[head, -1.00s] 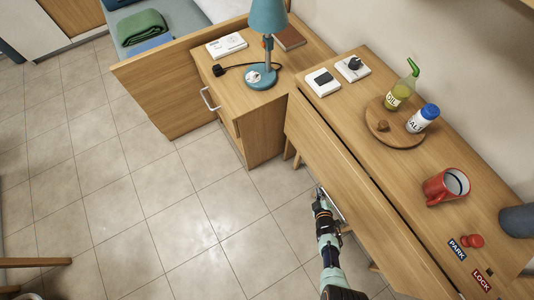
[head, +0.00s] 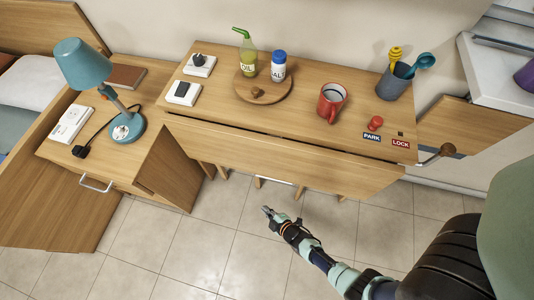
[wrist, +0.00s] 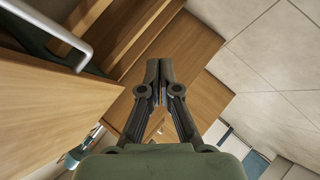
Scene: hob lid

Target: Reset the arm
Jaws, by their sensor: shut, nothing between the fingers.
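My gripper (head: 268,211) is low in front of the wooden table, over the tiled floor in the head view. In the wrist view my gripper (wrist: 159,65) has its two fingers together with nothing between them. It is apart from the table's hanging front leaf (head: 285,160) and from the bedside cabinet (head: 165,175). My arm reaches in from the lower right of the head view.
On the table (head: 215,95) stand a round tray (head: 243,95) with two bottles, a red mug (head: 331,101), a utensil cup (head: 393,83) and two switch boxes. A blue lamp (head: 84,62) stands on the cabinet. The floor (head: 190,255) left of my arm is clear.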

